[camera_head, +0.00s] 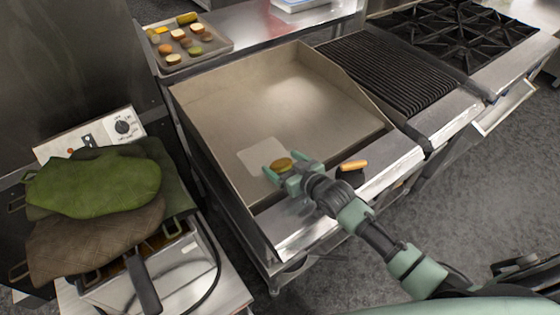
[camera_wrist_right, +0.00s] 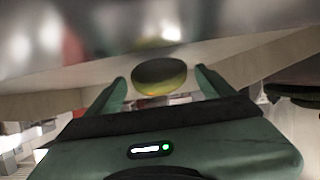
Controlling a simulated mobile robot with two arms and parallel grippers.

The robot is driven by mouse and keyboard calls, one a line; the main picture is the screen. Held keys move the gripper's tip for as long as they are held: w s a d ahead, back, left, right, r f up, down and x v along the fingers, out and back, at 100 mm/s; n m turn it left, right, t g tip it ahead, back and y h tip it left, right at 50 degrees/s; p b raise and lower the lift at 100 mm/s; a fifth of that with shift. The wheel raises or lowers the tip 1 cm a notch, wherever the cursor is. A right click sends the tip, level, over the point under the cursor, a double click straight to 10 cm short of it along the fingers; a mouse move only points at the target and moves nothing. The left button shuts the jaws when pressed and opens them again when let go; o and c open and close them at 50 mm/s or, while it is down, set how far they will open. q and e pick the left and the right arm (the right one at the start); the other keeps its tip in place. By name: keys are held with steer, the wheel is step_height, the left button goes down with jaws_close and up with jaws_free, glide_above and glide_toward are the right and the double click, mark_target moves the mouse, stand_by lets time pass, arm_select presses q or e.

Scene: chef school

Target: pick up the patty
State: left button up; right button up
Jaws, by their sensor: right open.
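The patty (camera_head: 283,163), a small round brownish-yellow piece, is at the front part of the griddle in the head view. It also shows in the right wrist view (camera_wrist_right: 160,73), between the two green fingers. My right gripper (camera_head: 287,177) is open, with a finger on either side of the patty. Gaps show between the patty and both fingers in the wrist view. I cannot tell whether the patty rests on the pale square sheet (camera_head: 255,158) or above it. My left gripper is out of view.
The griddle (camera_head: 235,95) has raised side walls and is otherwise bare. A tray (camera_head: 213,45) of several food pieces stands behind. Green and brown mitts (camera_head: 95,185) lie on the fryer at left.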

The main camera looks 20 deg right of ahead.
mark_target(284, 162)
steer(key=c, duration=1.6)
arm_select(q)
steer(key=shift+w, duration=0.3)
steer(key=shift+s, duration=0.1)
arm_select(e)
steer(key=shift+r, duration=0.15)
steer(key=shift+r, duration=0.25)
arm_select(q)
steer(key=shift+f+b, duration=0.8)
steer(key=shift+b, duration=0.05)
arm_select(e)
step_height(284, 162, up, 19)
steer(key=shift+r, duration=0.2)
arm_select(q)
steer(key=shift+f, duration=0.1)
